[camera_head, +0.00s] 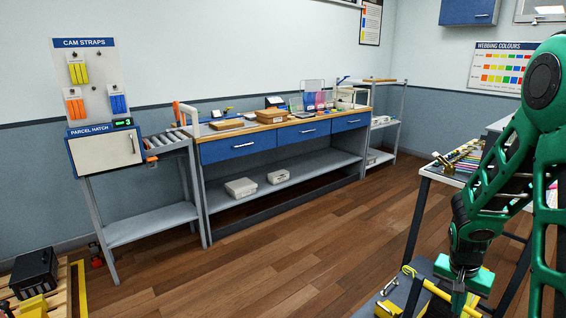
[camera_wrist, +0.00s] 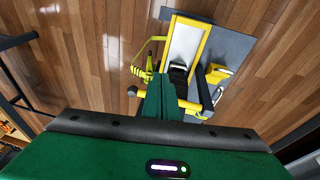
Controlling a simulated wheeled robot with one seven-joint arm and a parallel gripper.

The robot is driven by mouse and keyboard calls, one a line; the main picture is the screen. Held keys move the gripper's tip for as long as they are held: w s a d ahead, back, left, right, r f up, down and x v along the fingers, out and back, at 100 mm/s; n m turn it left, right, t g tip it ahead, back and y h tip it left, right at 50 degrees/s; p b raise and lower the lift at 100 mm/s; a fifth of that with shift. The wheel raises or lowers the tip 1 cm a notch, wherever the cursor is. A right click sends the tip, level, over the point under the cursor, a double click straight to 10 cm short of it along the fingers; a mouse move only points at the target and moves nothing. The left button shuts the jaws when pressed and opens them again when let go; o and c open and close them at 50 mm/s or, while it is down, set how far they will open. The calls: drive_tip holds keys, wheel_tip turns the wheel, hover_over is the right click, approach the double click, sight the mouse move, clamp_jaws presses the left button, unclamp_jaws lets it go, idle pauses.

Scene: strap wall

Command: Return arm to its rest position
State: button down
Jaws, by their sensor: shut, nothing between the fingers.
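My green arm stands at the right of the head view, bent, with its upper joint high and its wrist low. My gripper (camera_head: 458,298) points down at the lower right, next to a yellow-framed item. In the wrist view my gripper (camera_wrist: 165,92) shows as two green fingers closed together with nothing between them. Beyond the fingertips, lower down, lies a yellow frame (camera_wrist: 205,45) with a white panel and black straps on a grey base. I cannot tell whether the fingers touch the frame.
A table with coloured straps (camera_head: 462,158) stands close behind my arm. A blue-drawer workbench (camera_head: 275,143) and a parcel hatch (camera_head: 103,148) line the far wall. A black case (camera_head: 35,273) lies on a pallet at lower left. The wooden floor (camera_head: 260,265) between is clear.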

drive_tip(key=s+a+r+n+y, duration=0.1)
drive_tip(key=s+a+r, duration=0.2)
drive_tip(key=s+r, duration=0.6)
drive_tip(key=s+a+r+n+y, duration=0.2)
drive_tip(key=s+a+r, duration=0.2)
drive_tip(key=s+r, duration=0.5)
drive_tip(key=s, duration=0.6)
drive_tip(key=shift+r+g, duration=0.25)
drive_tip(key=shift+g, duration=0.15)
